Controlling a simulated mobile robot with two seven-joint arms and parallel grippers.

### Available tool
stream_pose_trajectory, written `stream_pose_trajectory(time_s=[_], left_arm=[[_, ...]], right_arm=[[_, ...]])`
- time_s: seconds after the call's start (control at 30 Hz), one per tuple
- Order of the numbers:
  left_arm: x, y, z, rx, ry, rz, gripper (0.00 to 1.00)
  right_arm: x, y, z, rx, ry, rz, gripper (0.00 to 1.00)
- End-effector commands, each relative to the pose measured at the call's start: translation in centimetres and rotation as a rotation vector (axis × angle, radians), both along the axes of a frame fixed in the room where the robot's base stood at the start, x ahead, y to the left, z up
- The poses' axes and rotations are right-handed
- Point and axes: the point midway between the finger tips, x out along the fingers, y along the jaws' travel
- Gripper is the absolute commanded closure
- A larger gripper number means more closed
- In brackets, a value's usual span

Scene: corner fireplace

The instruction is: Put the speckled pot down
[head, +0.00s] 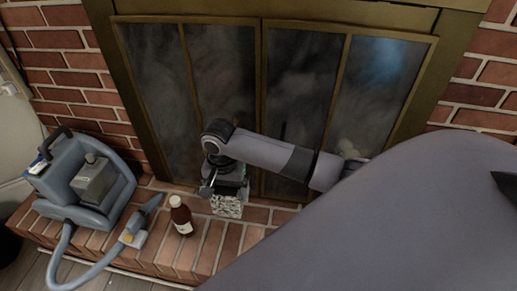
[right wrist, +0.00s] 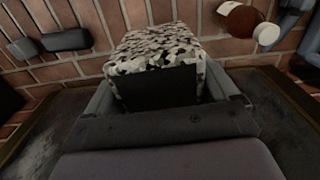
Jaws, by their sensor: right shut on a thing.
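The speckled pot (head: 228,205) is a squarish black, white and grey pot over the brick hearth, in front of the fireplace doors. My right gripper (head: 226,190) reaches it from above and is shut on it. In the right wrist view the speckled pot (right wrist: 155,50) sits between the two fingers of my right gripper (right wrist: 160,90), with bricks behind it. I cannot tell whether its base touches the bricks. My left gripper is not in view.
A brown bottle (head: 181,216) with a white label stands on the brick hearth (head: 205,250), left of the pot. A blue-grey machine (head: 85,180) with a hose and nozzle (head: 135,230) lies further left. Glass fireplace doors (head: 225,80) rise close behind.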

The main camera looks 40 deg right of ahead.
Motion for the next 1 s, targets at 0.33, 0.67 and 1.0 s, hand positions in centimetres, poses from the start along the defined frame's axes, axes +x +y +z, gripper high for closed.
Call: stream_pose_trajectory(time_s=[0.33,0.67,1.0], left_arm=[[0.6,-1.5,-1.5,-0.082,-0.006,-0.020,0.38],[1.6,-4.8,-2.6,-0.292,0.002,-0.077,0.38],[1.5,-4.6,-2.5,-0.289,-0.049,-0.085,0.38]], right_arm=[[0.3,-0.1,-5.3,-0.001,0.003,-0.038,0.62],[0.4,0.0,-14.1,-0.001,0.001,-0.036,0.62],[0.4,0.0,-17.6,-0.001,-0.001,-0.035,0.62]])
